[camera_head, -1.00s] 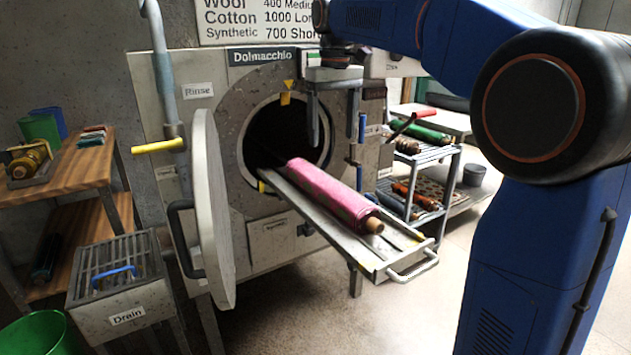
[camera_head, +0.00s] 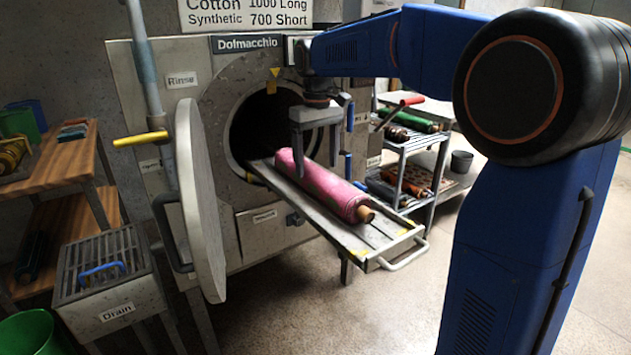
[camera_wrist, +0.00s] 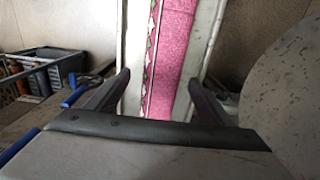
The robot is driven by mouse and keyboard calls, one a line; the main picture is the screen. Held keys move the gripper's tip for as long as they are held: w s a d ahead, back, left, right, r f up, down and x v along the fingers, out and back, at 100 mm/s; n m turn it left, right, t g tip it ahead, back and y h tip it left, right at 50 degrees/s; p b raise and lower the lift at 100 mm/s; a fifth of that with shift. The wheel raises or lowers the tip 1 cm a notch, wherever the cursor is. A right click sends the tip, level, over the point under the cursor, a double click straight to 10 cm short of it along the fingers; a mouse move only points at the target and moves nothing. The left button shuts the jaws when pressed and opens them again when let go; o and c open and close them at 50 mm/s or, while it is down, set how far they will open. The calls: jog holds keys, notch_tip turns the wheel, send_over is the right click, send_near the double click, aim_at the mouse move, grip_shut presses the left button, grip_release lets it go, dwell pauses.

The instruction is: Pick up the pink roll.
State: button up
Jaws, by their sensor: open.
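The pink roll (camera_head: 330,187) lies lengthwise on a pulled-out metal tray (camera_head: 383,239) in front of the machine's round opening. A wooden core end shows at its near end. My gripper (camera_head: 318,165) is open, pointing down over the roll's inner part near the opening. In the wrist view the pink roll (camera_wrist: 172,60), with a patterned band along its left side, passes between the two spread fingers of my gripper (camera_wrist: 160,90). The fingers appear to straddle it from above. I cannot tell whether they touch it.
The round open door (camera_head: 200,200) stands left of the tray. A yellow-handled lever (camera_head: 140,139) is further left. The drain box (camera_head: 105,280) stands at lower left. A rack (camera_head: 410,150) with rolled rugs stands to the right. The floor in front is clear.

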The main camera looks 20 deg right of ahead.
aim_at(316, 169)
jog(key=shift+a+f, duration=0.2)
jog(key=shift+f, duration=2.5)
jog(key=shift+r, duration=0.1)
jog(key=c, duration=1.7)
